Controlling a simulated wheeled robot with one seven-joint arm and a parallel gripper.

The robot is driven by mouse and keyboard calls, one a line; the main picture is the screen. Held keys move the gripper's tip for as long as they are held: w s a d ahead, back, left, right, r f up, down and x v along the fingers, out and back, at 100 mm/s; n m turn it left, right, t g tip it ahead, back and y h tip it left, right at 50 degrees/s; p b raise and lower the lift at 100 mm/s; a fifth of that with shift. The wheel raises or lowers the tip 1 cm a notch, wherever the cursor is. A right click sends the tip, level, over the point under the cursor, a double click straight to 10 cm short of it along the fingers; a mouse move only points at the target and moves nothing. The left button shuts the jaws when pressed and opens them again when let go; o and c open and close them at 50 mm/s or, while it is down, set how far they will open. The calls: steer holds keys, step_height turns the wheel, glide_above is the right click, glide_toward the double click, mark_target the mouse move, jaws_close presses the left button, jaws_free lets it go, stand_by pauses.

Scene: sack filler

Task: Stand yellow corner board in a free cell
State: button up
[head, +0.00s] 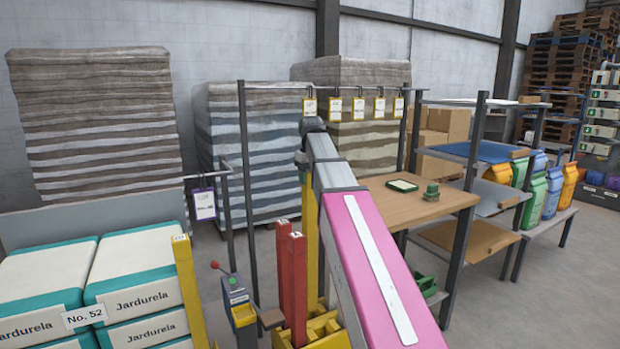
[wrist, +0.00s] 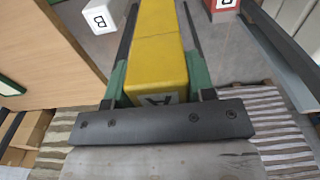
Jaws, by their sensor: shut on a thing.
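The yellow corner board (wrist: 157,60) is held between the green-padded fingers of my gripper (wrist: 158,78) in the wrist view. A black letter label shows on its near end, and it runs away from the gripper past the top edge. In the head view a yellow upright piece (head: 308,235), apparently this board, stands upright behind the red boards, partly covered by my arm. The yellow crate (head: 325,328) is below it, largely hidden by my arm. Two red boards (head: 297,280) stand upright in the crate. Whether the held board's lower end is inside a cell cannot be seen.
Another yellow upright (head: 189,290) stands by the wrapped sacks (head: 132,290). A control post (head: 238,300) is left of the crate. A wooden table (head: 415,200) is to the right. The wrist view shows a white B-labelled end (wrist: 100,17) and a red labelled end (wrist: 222,6).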

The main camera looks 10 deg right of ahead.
mark_target(310, 219)
steer(key=shift+f, duration=1.75)
steer(key=shift+f, duration=1.5)
steer(key=shift+f, duration=4.95)
